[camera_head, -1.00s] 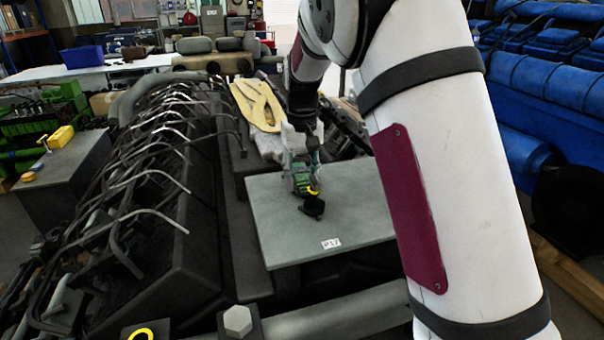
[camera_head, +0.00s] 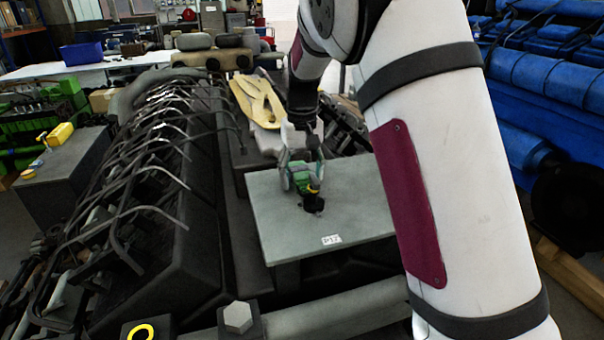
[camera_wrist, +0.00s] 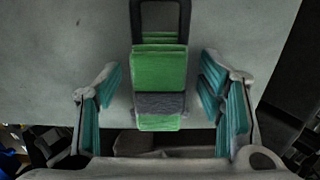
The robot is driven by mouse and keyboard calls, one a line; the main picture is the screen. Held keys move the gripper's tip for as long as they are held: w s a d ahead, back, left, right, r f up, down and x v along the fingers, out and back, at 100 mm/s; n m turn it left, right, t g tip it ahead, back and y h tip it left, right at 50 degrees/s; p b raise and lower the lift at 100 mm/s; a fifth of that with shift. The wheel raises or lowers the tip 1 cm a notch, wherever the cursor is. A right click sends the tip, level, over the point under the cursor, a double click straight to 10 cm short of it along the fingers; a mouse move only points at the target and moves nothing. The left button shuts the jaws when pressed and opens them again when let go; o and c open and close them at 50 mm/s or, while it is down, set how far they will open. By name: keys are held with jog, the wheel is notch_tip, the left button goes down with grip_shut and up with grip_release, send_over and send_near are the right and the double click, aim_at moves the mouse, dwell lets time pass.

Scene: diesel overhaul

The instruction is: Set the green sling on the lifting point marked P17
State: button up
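The green sling (camera_head: 302,183) is on the grey plate, near the middle of its left half, with a black fitting (camera_head: 313,204) at its near end. A white label reading P17 (camera_head: 331,239) is on the plate's near edge. My gripper (camera_head: 303,172) is over the sling from behind. In the wrist view the sling (camera_wrist: 159,72) has a grey band and a black loop, and lies between the teal pads of my gripper (camera_wrist: 163,85). Gaps show on both sides, so the fingers are open. Whether a lifting point lies under the fitting is hidden.
The grey plate (camera_head: 365,205) has free room right of the sling. Bent dark pipes (camera_head: 150,170) stand on the engine at left. A yellow item (camera_head: 60,134) sits on a dark cabinet (camera_head: 75,165) farther left.

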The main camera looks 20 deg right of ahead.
notch_tip(320, 180, up, 12)
dwell(0.7)
